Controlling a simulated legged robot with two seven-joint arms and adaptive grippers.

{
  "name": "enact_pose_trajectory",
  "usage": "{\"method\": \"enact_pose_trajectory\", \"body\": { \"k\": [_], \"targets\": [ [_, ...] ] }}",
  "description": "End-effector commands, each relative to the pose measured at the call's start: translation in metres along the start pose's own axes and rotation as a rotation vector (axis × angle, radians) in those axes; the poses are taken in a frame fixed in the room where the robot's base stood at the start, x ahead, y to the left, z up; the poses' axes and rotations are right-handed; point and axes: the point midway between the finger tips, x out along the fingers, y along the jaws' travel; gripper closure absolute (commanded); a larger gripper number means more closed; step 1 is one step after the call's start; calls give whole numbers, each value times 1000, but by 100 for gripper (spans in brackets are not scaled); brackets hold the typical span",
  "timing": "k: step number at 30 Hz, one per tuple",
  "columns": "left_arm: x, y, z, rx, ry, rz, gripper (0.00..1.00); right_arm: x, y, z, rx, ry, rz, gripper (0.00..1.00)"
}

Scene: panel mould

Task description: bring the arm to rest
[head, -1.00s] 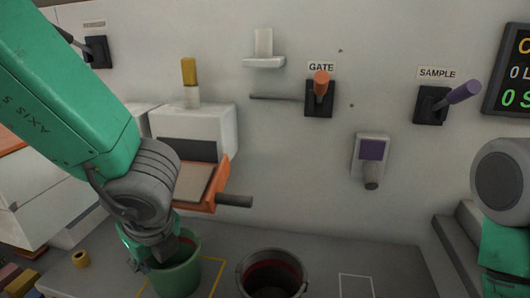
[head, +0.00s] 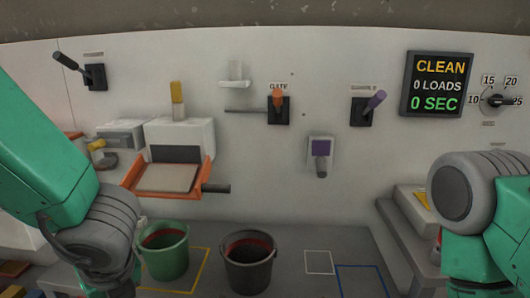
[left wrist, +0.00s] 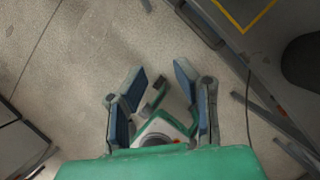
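My left arm comes in from the left in the head view, bent down in front of the panel. Its gripper is below the frame there. In the left wrist view my left gripper (left wrist: 158,95) is open, its two blue-padded fingers apart. It holds nothing and hangs over the floor beside the bench edge. My right arm shows at the right of the head view, and its gripper is out of view.
A green bucket (head: 165,254) stands in a yellow outline on the bench, with a dark bucket (head: 248,262) right of it. An orange-framed tray (head: 160,178) juts from the panel. A GATE lever (head: 278,100) and a purple-handled lever (head: 373,104) are on the wall.

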Motion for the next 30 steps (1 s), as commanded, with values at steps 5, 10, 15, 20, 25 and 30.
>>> {"method": "enact_pose_trajectory", "body": {
  "k": [5,10,15,20,25,30],
  "targets": [
    [24,10,0,255,-22,23,74,0,0,-1,0,1,0,60],
    [52,21,-4,610,-44,47,74,0,0,0,0,1,0,60],
    [91,36,-13,1105,-50,72,74,0,0,0,0,0,0,60],
    [140,61,-41,1838,-29,59,74,0,0,0,0,0,0,60],
    [186,97,-94,2725,-24,-81,74,0,0,0,0,0,0,60],
    [209,137,-155,-2785,113,302,74,0,0,0,0,0,0,60]
  ]
}}
